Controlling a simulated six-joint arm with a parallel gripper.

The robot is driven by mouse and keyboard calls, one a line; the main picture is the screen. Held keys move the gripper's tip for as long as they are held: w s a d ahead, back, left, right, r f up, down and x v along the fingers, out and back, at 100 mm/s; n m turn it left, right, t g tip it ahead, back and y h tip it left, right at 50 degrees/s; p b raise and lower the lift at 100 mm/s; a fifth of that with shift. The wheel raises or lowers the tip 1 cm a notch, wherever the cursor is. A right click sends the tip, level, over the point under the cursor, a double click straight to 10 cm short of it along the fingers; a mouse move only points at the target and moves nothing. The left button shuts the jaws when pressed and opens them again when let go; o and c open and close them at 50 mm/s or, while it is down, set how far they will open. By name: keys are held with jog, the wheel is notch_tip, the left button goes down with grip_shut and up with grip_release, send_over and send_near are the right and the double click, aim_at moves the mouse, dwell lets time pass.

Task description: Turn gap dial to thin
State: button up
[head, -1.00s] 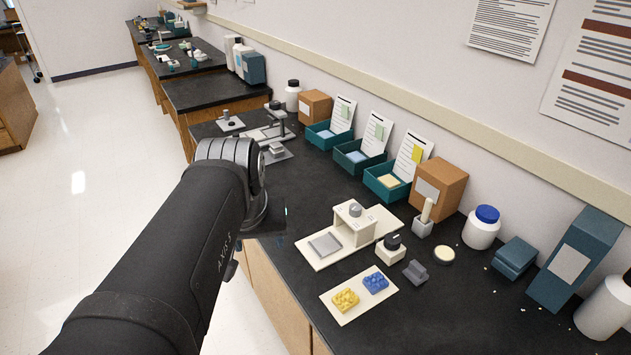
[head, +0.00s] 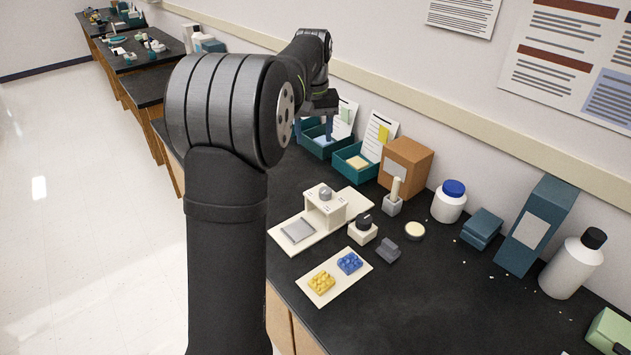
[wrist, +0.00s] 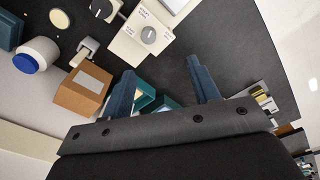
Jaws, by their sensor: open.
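A cream bridge-shaped stand (head: 335,212) stands on a cream base plate with a flat grey pad (head: 298,230). A round grey dial (head: 325,193) sits on its top. The dial (wrist: 148,35) also shows in the wrist view, with small printed labels around it that I cannot read for certain. A separate black knob on a cream block (head: 362,232) stands just right of the stand. My gripper (head: 315,136) is open and empty, above the teal trays and behind the stand. In the wrist view its two blue fingers (wrist: 161,68) are apart, with the dial beyond them.
Teal trays (head: 345,171) with upright cards and a brown box (head: 407,163) line the wall side. A card with yellow and blue pieces (head: 318,298), a grey block (head: 388,250) and a white jar (head: 448,203) lie nearby.

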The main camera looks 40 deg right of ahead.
send_over(326, 190)
notch_tip(326, 190, down, 2)
notch_tip(326, 190, down, 18)
jog(key=shift+r, duration=0.1)
dwell(0.3)
